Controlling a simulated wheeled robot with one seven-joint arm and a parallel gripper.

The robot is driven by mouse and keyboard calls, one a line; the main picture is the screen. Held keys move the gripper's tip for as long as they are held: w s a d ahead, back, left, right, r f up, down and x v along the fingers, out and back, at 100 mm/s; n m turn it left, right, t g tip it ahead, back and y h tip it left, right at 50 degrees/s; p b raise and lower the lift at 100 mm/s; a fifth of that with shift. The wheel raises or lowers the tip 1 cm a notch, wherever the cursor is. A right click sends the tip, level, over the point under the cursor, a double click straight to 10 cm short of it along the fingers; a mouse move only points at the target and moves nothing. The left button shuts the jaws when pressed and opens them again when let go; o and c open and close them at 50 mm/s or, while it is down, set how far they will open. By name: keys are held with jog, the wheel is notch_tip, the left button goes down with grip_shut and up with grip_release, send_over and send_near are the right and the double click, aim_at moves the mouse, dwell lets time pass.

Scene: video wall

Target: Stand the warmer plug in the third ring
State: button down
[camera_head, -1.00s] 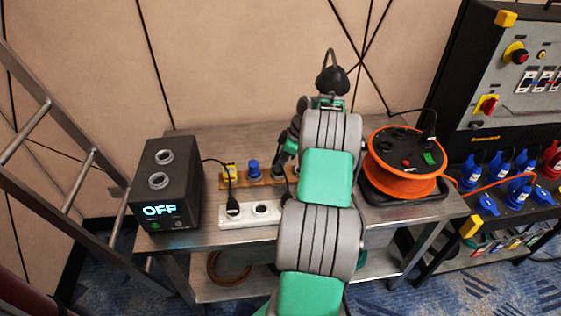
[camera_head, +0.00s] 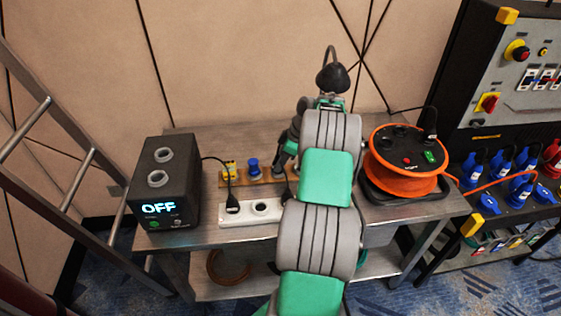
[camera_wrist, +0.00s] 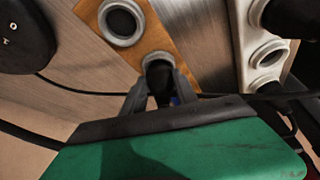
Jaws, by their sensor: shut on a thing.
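My gripper (camera_wrist: 157,86) points down over the wooden board, its two fingers shut on a black plug (camera_wrist: 160,72), which I take to be the warmer plug. The plug's lower end is at the third ring (camera_wrist: 155,57) of the board (camera_wrist: 180,58). Whether it is fully seated I cannot tell. In the head view my arm hides the plug and much of the board (camera_head: 242,182). A yellow plug (camera_head: 229,171) and a blue plug (camera_head: 254,166) stand in the first two rings. The ring on the other side (camera_wrist: 122,22) is empty.
A black box reading OFF (camera_head: 165,185) stands left, its cable running toward the white power strip (camera_head: 250,219) in front, which holds a black plug (camera_head: 232,203). An orange cable reel (camera_head: 405,180) stands close on the right. A black cable (camera_wrist: 75,89) passes near my gripper.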

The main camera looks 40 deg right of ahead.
jog(key=shift+f, duration=0.35)
jog(key=c, duration=0.9)
grip_release()
jog(key=shift+o, duration=0.4)
jog(key=o, duration=0.3)
jog(key=shift+o, duration=0.2)
jog(key=shift+r+p, duration=1.8)
jog(key=shift+r, duration=1.3)
